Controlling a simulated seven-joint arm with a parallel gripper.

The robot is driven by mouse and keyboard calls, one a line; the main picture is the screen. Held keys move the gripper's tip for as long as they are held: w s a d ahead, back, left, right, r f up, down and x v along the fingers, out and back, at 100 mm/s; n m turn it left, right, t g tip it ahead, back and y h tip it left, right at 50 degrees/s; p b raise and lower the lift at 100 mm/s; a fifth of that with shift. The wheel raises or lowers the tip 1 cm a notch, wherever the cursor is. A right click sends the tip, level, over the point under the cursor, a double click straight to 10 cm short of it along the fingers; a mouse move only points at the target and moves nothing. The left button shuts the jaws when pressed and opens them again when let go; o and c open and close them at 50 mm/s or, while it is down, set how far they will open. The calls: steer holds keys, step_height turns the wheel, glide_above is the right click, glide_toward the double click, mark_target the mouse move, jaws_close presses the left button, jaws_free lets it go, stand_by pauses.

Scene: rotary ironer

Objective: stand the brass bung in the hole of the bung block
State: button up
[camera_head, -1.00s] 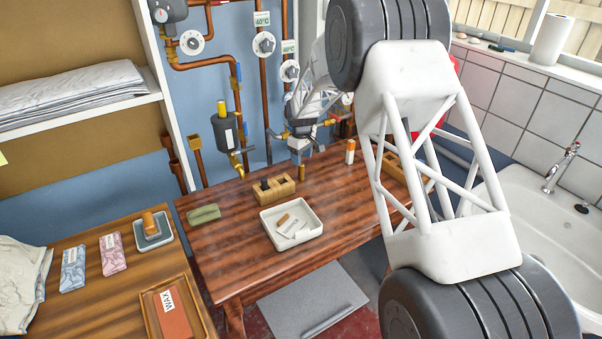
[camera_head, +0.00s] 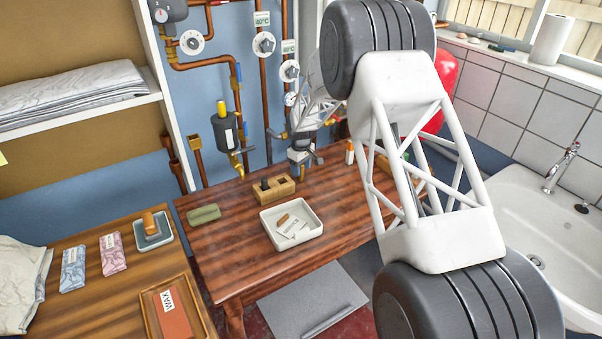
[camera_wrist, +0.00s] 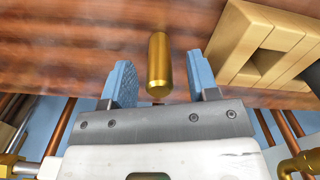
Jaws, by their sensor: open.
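The brass bung (camera_head: 302,173) stands upright on the wooden table, just right of the bung block (camera_head: 284,191). In the wrist view the bung (camera_wrist: 159,62) shows as a plain gold cylinder between the blue finger pads, with a gap on each side. My gripper (camera_wrist: 160,82) is open, pointing down at the bung; in the head view my gripper (camera_head: 302,162) hides the bung's upper part. The pale wooden block (camera_wrist: 235,42) lies to the right in the wrist view, with an empty square hole facing the camera. A dark piece stands in another part of the block.
A white tray (camera_head: 268,228) with cards and small items sits in front of the block. An orange-and-white bottle (camera_head: 350,152) stands right of my gripper. A green cloth-like item (camera_head: 204,214) lies left. Copper pipes and valves line the wall behind.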

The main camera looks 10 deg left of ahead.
jaws_close()
steer(key=shift+r, duration=0.2)
steer(key=shift+r, duration=4.85)
